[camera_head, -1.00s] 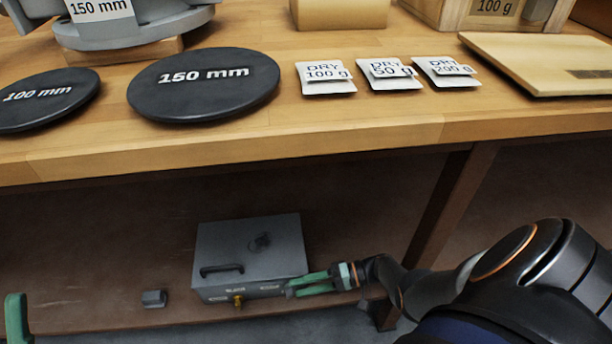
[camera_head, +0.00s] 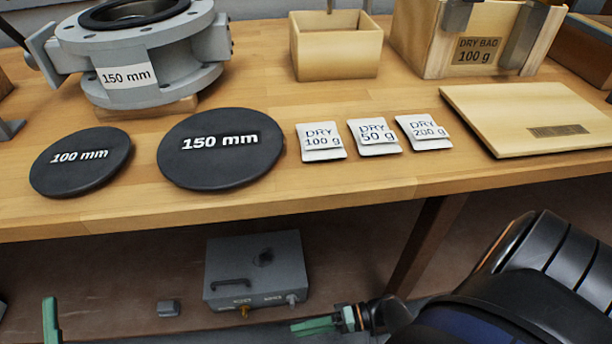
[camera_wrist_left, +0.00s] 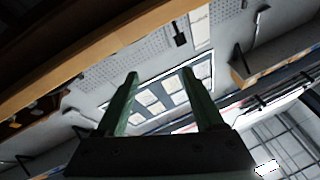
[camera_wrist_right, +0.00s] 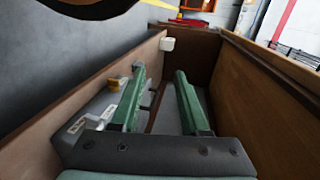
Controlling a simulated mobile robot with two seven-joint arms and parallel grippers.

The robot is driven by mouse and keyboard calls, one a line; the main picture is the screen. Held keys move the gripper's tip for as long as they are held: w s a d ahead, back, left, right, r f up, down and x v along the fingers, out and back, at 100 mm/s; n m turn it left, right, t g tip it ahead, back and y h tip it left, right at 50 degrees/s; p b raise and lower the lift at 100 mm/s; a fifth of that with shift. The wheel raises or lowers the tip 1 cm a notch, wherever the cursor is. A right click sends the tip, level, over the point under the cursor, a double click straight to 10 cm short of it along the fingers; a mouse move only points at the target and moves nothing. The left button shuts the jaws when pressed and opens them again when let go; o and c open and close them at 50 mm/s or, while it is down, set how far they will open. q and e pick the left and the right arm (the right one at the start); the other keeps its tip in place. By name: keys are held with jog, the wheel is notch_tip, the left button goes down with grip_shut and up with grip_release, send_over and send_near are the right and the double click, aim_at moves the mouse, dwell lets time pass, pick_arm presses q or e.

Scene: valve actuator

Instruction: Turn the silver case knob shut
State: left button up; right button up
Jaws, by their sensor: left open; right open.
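The grey case (camera_head: 262,262) sits on the shelf under the table, with a dark handle on its top. Its silver knob (camera_head: 291,299) is at the right of the front face; a brass knob (camera_head: 244,311) is further left. How far the silver knob is turned is too small to tell. My right gripper (camera_head: 312,326) is in front of and below the silver knob, apart from it, open and empty. In the right wrist view, its green fingers stand apart beside the grey case (camera_wrist_right: 80,130). My left gripper (camera_wrist_left: 160,85) is open and empty, away from the case.
Black discs, dry bags (camera_head: 374,136), a flanged valve body (camera_head: 150,60) and wooden boxes are on the tabletop.

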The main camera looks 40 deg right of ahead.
pick_arm(q)
notch_tip(320, 180, down, 7)
jog(key=w+n+g+y, duration=0.1)
jog(key=n+g+y, duration=0.1)
jog(key=shift+w+a+r+g+y+p, duration=0.2)
jog(key=shift+w+a+g+y+p, duration=0.1)
jog(key=shift+p, duration=0.15)
pick_arm(e)
jog(key=shift+s+a+r, duration=0.5)
jog(key=shift+s+a, duration=0.15)
jog(key=shift+s, duration=0.2)
pick_arm(q)
jog(key=shift+d, duration=0.1)
pick_arm(e)
jog(key=shift+f, duration=0.1)
